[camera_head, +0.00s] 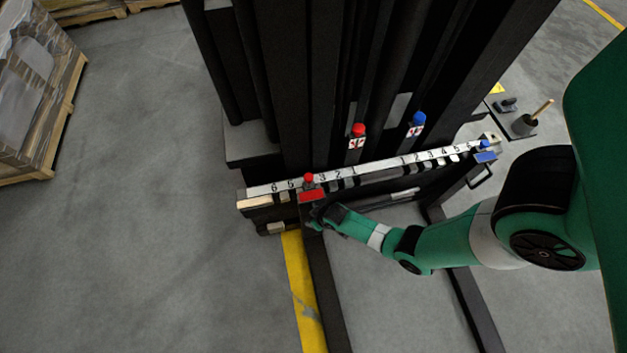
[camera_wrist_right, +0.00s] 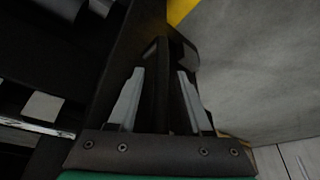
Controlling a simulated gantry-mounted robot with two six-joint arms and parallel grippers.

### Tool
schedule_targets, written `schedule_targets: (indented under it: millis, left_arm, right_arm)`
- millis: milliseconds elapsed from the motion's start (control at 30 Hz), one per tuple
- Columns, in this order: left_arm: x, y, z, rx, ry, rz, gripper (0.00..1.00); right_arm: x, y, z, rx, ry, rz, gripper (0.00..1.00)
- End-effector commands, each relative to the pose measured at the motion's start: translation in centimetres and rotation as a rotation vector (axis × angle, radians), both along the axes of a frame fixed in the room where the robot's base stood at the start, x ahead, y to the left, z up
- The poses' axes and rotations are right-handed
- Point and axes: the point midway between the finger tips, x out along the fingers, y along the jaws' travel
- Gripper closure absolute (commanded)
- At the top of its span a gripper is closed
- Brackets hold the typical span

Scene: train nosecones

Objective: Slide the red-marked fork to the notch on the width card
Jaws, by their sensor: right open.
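The red-marked fork (camera_head: 312,196) hangs on the dark carriage, with a red patch and a red knob (camera_head: 308,178) at its top. It covers part of the left half of the white numbered strip (camera_head: 378,165), between the 5 and the 3. My right gripper (camera_head: 317,214) is at the fork just below the red patch. In the right wrist view my right gripper (camera_wrist_right: 160,73) is open, its fingers on either side of a dark upright bar; contact is unclear. I cannot make out a width card or notch for certain. My left gripper is out of view.
A blue-marked fork (camera_head: 485,157) hangs at the strip's right end. Red (camera_head: 358,130) and blue (camera_head: 418,118) knobs with small labels stand behind the strip. A yellow floor line (camera_head: 300,285) runs below the red fork. A wrapped pallet (camera_head: 35,90) stands far left.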

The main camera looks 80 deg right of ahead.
Motion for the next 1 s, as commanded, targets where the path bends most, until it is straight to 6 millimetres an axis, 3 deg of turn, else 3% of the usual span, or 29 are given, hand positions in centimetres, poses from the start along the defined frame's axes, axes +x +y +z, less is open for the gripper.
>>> schedule_targets:
  millis: [133, 400, 1000]
  left_arm:
    - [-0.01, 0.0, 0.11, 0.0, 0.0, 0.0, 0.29]
    - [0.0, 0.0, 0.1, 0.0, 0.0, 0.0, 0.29]
    - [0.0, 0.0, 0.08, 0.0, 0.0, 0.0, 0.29]
  right_arm:
    - [0.0, 0.0, 0.1, 0.0, 0.0, 0.0, 0.5]
    - [-0.01, 0.0, 0.1, 0.0, 0.0, 0.0, 0.99]
    - [-0.01, 0.0, 0.1, 0.0, 0.0, 0.0, 1.0]
